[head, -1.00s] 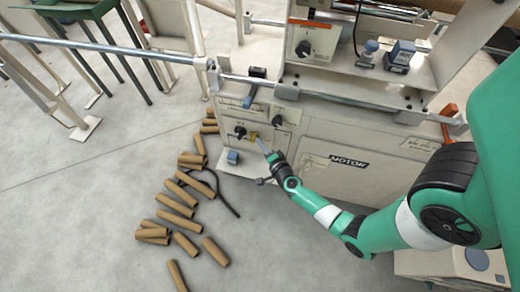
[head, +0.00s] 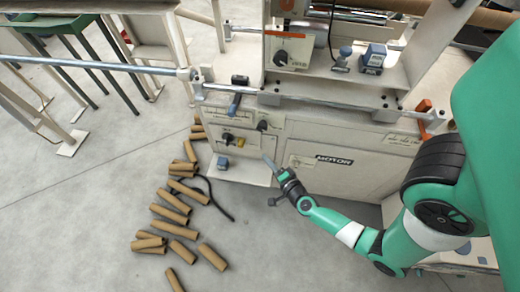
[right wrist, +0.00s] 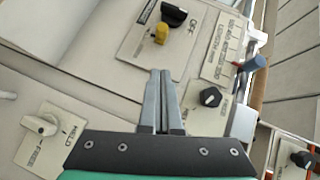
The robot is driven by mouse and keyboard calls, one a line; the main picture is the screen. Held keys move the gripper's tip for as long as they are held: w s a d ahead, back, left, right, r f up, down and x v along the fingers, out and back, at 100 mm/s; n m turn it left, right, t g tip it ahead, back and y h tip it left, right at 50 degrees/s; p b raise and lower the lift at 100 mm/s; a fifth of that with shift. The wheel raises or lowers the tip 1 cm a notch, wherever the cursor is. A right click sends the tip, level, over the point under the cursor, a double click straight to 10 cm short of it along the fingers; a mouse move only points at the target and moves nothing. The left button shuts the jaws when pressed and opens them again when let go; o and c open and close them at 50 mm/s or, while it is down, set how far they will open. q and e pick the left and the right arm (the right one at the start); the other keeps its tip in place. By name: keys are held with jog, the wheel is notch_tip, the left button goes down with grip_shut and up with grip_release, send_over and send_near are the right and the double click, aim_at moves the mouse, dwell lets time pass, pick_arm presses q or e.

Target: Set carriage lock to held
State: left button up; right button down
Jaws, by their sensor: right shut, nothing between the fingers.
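The carriage lock appears to be the white knob (right wrist: 41,125) at the lower left in the right wrist view, on a pale plate marked HELD and FREE. Its handle lies roughly crosswise in the picture; I cannot tell which mark it points to. In the head view a small pale plate (head: 300,162) left of the MOTOR sign may be the same one, too small to read. My right gripper (head: 267,159) is shut and empty in front of the machine panel. Its closed fingers (right wrist: 160,76) are to the right of the white knob and apart from it. My left gripper is out of view.
A black knob (right wrist: 174,15) with a yellow piece (right wrist: 160,34), another black knob (right wrist: 210,97) and a blue handle (right wrist: 252,63) are on the panel nearby. A rail (head: 335,101) runs across the machine's front. Several cardboard tubes (head: 170,214) lie on the floor.

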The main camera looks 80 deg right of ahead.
jog(key=v, duration=0.3)
jog(key=shift+d, duration=0.1)
dwell(0.4)
